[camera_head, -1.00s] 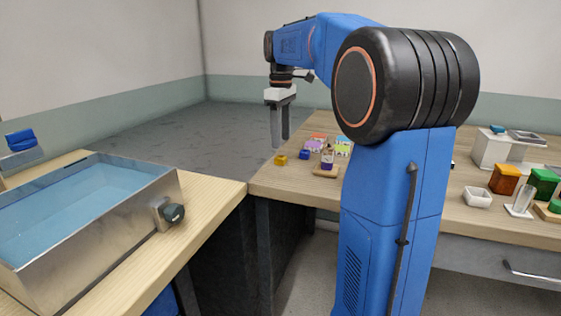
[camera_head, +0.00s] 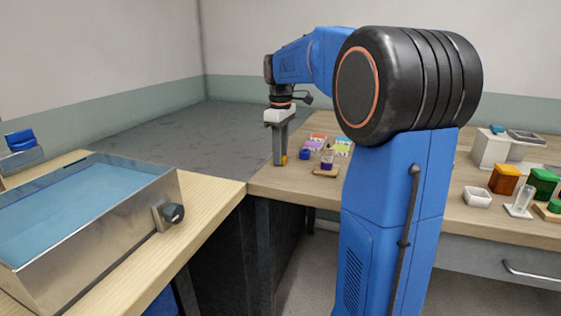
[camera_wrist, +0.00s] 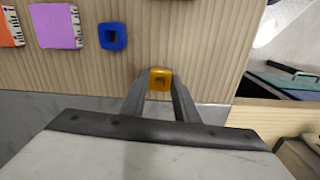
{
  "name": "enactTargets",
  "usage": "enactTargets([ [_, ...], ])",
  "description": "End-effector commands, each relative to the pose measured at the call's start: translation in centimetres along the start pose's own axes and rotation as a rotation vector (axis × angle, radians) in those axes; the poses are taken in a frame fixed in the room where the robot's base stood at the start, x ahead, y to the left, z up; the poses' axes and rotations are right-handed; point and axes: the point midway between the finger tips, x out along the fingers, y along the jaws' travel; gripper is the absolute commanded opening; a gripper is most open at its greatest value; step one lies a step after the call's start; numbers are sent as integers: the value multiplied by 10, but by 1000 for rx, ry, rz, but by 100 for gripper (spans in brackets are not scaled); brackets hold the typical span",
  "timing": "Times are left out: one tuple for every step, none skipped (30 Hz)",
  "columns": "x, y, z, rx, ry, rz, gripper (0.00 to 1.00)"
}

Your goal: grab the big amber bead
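The big amber bead (camera_wrist: 160,76) is a squarish amber block with a hole, lying near the edge of the wooden table. In the wrist view it sits between the tips of my gripper (camera_wrist: 159,88). In the head view my gripper (camera_head: 280,160) points straight down at the table corner, and only a sliver of the amber bead (camera_head: 285,160) shows beside the fingers. The fingers stand apart in the wrist view, one at each side of the bead. I cannot tell whether they touch it.
A blue bead (camera_wrist: 112,36) lies close by, with a purple card (camera_wrist: 55,26) and an orange card (camera_wrist: 10,27) beyond it. A small bottle (camera_head: 327,160) stands on a wooden block. A water basin (camera_head: 95,190) is on the left table.

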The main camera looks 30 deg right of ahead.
Motion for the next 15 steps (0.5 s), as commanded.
enactTargets([
  [0, 0, 0, 0, 0, 0, 14],
  [0, 0, 0, 0, 0, 0, 7],
  [0, 0, 0, 0, 0, 0, 6],
  [0, 0, 0, 0, 0, 0, 6],
  [0, 0, 0, 0, 0, 0, 6],
  [0, 0, 0, 0, 0, 0, 6],
  [0, 0, 0, 0, 0, 0, 6],
  [0, 0, 0, 0, 0, 0, 6],
  [0, 0, 0, 0, 0, 0, 6],
  [0, 0, 0, 0, 0, 0, 6],
  [-1, 0, 0, 0, 0, 0, 6],
  [-3, 0, 0, 0, 0, 0, 6],
  [-5, 0, 0, 0, 0, 1, 6],
  [-7, 0, 0, 0, 1, 1, 6],
  [-12, 0, 0, 0, 1, 2, 6],
])
